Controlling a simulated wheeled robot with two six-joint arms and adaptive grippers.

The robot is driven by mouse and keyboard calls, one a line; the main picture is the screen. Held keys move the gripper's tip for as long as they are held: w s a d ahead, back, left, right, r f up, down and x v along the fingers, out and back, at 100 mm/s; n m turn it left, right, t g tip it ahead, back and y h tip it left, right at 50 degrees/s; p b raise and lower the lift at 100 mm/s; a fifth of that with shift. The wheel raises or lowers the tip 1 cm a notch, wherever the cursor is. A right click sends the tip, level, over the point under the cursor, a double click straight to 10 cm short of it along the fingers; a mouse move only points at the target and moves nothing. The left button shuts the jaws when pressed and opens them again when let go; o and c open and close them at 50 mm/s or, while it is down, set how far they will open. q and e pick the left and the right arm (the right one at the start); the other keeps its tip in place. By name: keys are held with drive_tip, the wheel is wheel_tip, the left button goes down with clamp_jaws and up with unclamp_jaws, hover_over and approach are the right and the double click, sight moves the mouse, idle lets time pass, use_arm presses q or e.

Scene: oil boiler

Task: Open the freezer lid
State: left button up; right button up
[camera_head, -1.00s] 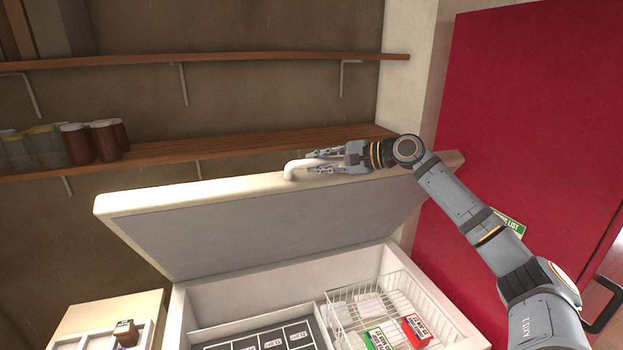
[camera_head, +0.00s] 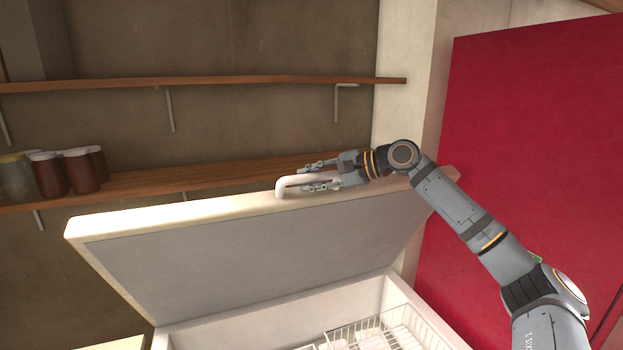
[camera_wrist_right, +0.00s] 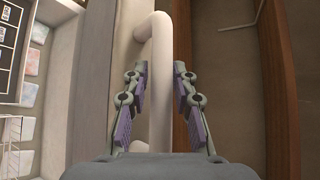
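The freezer lid (camera_head: 240,250) stands raised and tilted back above the freezer body (camera_head: 250,325), its grey inner face showing in the head view. A white bar handle (camera_head: 292,184) is on the lid's upper edge; it also shows in the right wrist view (camera_wrist_right: 160,90). My right gripper (camera_head: 315,176) is at the handle, with its fingers (camera_wrist_right: 158,88) on either side of the bar. The fingers are apart, with gaps visible between them and the bar. My left gripper is not in view.
A wooden shelf (camera_head: 150,182) with several jars (camera_head: 80,170) runs close behind the lid's upper edge. A higher shelf (camera_head: 220,83) is above. A red door or panel (camera_head: 540,150) stands at right. A wire basket (camera_head: 390,330) sits inside the freezer.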

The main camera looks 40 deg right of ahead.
drive_tip(key=shift+o, duration=1.1)
drive_tip(key=shift+w, duration=0.1)
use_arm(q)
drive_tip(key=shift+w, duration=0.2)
use_arm(e)
drive_tip(key=shift+r, duration=0.5)
drive_tip(key=r, duration=0.5)
drive_tip(key=shift+w+r, duration=0.1)
drive_tip(key=shift+w, duration=0.25)
drive_tip(key=r, duration=0.2)
drive_tip(key=s+r, duration=0.1)
drive_tip(key=shift+r, duration=0.4)
drive_tip(key=shift+w+f, duration=0.1)
drive_tip(key=shift+w, duration=0.2)
drive_tip(key=shift+s, duration=0.2)
